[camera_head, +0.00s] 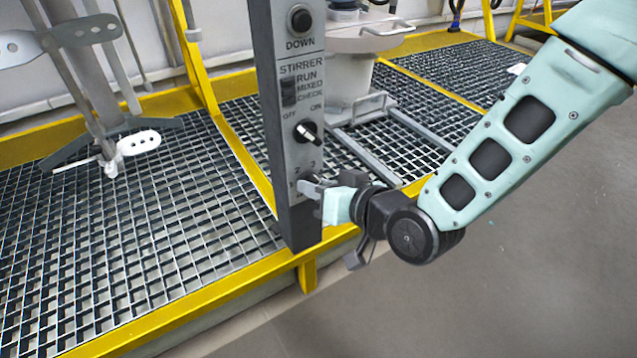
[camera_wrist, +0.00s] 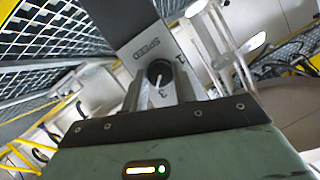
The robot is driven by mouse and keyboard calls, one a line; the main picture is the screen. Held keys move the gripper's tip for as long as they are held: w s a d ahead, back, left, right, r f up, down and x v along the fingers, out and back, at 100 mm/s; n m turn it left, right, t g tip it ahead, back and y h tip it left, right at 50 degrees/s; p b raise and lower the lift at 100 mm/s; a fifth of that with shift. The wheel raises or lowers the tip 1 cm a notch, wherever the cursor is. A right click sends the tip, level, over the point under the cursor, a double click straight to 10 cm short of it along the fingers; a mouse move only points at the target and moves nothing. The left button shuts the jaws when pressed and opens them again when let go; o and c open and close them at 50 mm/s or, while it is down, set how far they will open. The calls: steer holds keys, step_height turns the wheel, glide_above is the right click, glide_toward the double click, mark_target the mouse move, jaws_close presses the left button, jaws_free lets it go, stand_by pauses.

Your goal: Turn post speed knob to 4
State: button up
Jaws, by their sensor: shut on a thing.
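The grey control post (camera_head: 292,150) stands upright at the platform edge in the head view. My gripper (camera_head: 313,188) is at the lower part of its face, over the speed dial, and hides the knob there. In the wrist view the black round speed knob (camera_wrist: 158,70) sits between the two fingers of my gripper (camera_wrist: 163,88), which is shut on it. The knob's pale mark seems to point toward the 3. The numeral 4 is not visible.
Above the dial are an OFF/ON knob (camera_head: 307,131), a STIRRER switch (camera_head: 289,92) and a DOWN button (camera_head: 300,19). Yellow-edged grating (camera_head: 150,240) surrounds the post. A stirrer with metal paddles (camera_head: 110,140) stands at left. The floor at lower right is clear.

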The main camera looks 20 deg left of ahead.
steer(key=shift+w+d+f+m+g+y+p, duration=0.1)
steer(key=shift+m+g+y+p, duration=0.3)
steer(key=shift+m+y+p, duration=0.75)
steer(key=shift+w+f+m+g+y+p, duration=0.15)
steer(key=shift+m+g+y, duration=0.35)
steer(key=shift+m, duration=1.35)
steer(key=shift+s, duration=0.15)
steer(key=o, duration=1)
steer(key=shift+c, duration=0.2)
steer(key=p+v, duration=0.6)
steer(key=v, duration=1.1)
steer(key=shift+d, duration=0.15)
steer(key=shift+s, duration=0.1)
